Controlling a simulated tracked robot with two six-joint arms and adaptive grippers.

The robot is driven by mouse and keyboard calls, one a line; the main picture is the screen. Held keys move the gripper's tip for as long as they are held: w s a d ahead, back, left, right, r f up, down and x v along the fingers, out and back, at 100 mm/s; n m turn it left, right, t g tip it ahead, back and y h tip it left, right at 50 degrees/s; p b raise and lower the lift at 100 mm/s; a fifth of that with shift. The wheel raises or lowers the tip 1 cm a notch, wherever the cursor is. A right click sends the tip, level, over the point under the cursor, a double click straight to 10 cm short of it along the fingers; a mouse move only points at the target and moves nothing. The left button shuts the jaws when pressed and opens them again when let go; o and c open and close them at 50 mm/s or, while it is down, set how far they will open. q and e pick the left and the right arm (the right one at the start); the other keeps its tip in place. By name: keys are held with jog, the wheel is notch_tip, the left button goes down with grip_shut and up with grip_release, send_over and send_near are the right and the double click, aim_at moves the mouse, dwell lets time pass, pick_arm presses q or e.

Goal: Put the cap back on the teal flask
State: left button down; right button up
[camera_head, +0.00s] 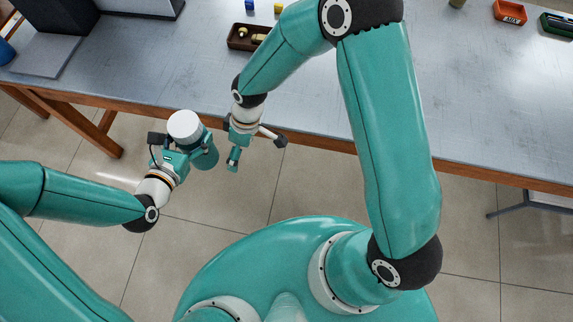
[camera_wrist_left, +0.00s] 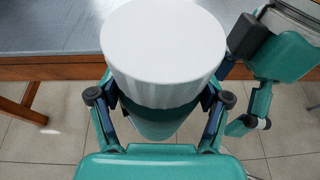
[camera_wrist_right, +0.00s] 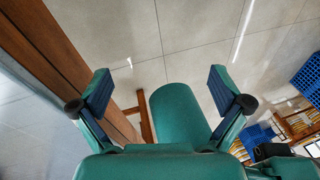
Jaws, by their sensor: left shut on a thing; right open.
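The teal flask (camera_head: 206,153) is held in the air in front of the table's front edge. The white cap (camera_head: 184,125) sits on its top end; I cannot tell whether it is fully seated. My left gripper (camera_head: 182,146) is shut around the flask below the cap. The left wrist view shows the white cap (camera_wrist_left: 163,50) large above the teal body (camera_wrist_left: 155,128), between the fingers. My right gripper (camera_head: 240,155) is open and empty, just right of the flask and apart from the cap. The right wrist view shows a teal cylinder, seemingly the flask (camera_wrist_right: 180,115), beyond its spread fingers.
The grey table (camera_head: 320,100) has a wooden front edge behind both grippers. A brown tray (camera_head: 234,45) with small items stands on it, near a blue block (camera_head: 250,4) and a yellow block (camera_head: 278,8). An orange bin (camera_head: 510,12) is far right. The table's middle is clear.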

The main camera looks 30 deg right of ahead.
pick_arm(q)
jog(key=shift+r, duration=0.1)
pick_arm(e)
jog(key=s+d+f+m+t+y, duration=0.1)
jog(key=s+d+f+m, duration=0.6)
jog(key=s+f+m, duration=0.2)
jog(key=s+m, duration=0.2)
jog(key=s, duration=0.1)
jog(key=shift+s+f, duration=0.3)
jog(key=shift+f, duration=0.1)
pick_arm(q)
jog(key=shift+w+r, duration=0.1)
